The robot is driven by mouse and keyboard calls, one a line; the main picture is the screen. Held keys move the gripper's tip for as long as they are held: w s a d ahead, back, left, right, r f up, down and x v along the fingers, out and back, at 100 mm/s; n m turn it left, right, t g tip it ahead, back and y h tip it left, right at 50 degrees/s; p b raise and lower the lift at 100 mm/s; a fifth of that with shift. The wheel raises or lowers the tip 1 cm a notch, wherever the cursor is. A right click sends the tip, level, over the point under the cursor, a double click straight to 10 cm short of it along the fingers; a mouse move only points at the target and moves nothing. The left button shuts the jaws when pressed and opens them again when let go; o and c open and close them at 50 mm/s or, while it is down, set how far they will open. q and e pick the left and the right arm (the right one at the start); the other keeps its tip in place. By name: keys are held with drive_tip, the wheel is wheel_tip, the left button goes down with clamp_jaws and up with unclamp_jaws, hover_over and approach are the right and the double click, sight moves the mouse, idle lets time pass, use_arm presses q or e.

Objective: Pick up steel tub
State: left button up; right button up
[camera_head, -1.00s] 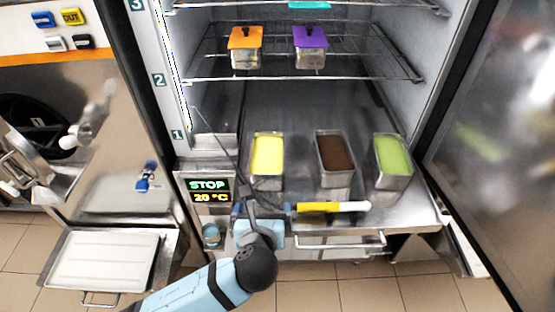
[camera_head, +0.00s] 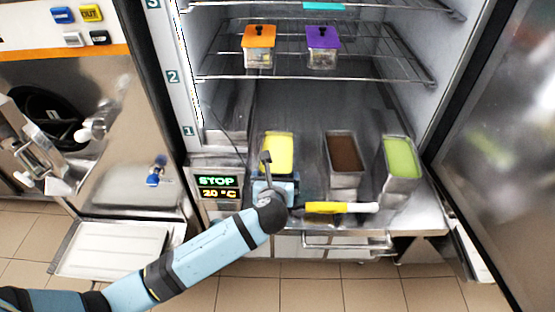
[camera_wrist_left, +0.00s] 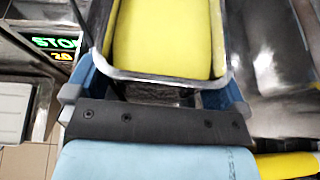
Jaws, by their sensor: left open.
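A steel tub with yellow contents (camera_head: 277,150) stands on the steel shelf at the bottom of the open freezer. Beside it to the right stand a steel tub with brown contents (camera_head: 344,152) and one with green contents (camera_head: 399,157). My left gripper (camera_head: 267,172) is open at the near end of the yellow tub, partly covering its front. In the left wrist view the yellow tub (camera_wrist_left: 168,40) lies straight ahead, its near rim between the blue fingers of the gripper (camera_wrist_left: 155,92). I cannot tell whether they touch it. My right gripper is not in view.
A yellow-and-white handled tool (camera_head: 340,208) lies at the shelf's front edge, right of my gripper. Orange-lidded (camera_head: 258,46) and purple-lidded (camera_head: 322,46) containers stand on the wire rack above. The freezer door (camera_head: 500,130) stands open at right. A white tray (camera_head: 112,248) is at lower left.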

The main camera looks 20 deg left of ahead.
use_arm(q)
drive_tip(key=shift+w+a+f, duration=0.1)
drive_tip(key=shift+w+f, duration=0.05)
drive_tip(key=shift+w, duration=0.2)
drive_tip(key=shift+s, duration=0.1)
drive_tip(key=c, duration=0.9)
drive_tip(key=shift+c, duration=0.3)
drive_tip(key=shift+r, duration=0.2)
